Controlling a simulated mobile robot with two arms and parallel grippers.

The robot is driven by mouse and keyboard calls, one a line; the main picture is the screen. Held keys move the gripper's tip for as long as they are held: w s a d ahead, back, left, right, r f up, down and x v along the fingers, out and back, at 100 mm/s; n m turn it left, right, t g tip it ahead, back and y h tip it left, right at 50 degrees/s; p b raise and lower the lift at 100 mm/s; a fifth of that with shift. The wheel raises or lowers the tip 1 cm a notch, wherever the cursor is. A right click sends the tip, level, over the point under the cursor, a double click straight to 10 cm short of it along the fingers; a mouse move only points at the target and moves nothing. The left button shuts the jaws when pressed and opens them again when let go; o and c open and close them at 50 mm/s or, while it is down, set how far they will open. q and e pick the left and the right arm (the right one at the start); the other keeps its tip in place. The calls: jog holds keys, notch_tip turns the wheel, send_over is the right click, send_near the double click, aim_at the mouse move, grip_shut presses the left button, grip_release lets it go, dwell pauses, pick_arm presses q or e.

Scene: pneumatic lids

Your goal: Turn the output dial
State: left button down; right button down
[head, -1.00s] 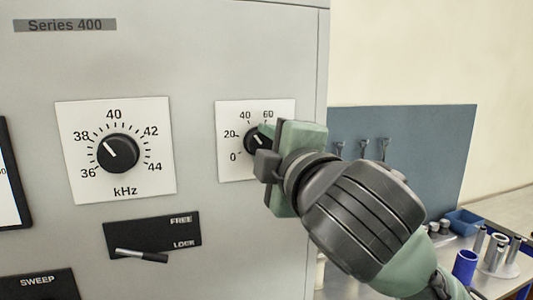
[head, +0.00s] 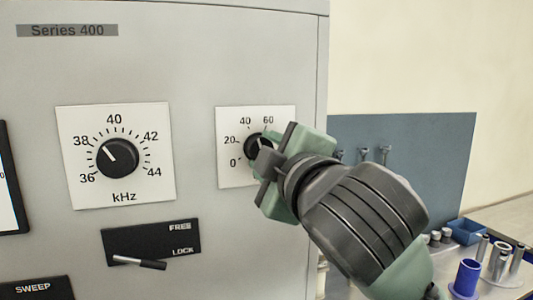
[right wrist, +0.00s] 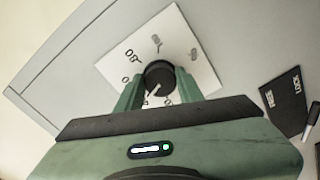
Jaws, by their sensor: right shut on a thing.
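The output dial is a black round knob (head: 256,146) on a white plate (head: 228,175) with the marks 0, 20, 40 and 60 showing. My right gripper (head: 267,152) reaches in from the right and is shut on this knob, hiding its right part and the higher marks. In the right wrist view the knob (right wrist: 158,76) sits between the two green fingers, with a white pointer line on its face. Its exact reading is hard to tell. My left gripper is not in view.
A larger kHz dial (head: 118,157) is left of the output dial on the grey cabinet (head: 190,60). Below is a FREE/LOCK plate with a lever (head: 140,262), lying near LOCK. To the right, a bench holds a blue cup (head: 466,277) and metal cylinders (head: 500,262).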

jog(key=c, duration=0.9)
grip_release()
jog(key=shift+f, duration=0.1)
jog(key=b+v, duration=0.3)
jog(key=v, duration=0.4)
jog(key=shift+s+d, duration=0.15)
jog(key=shift+s, duration=0.2)
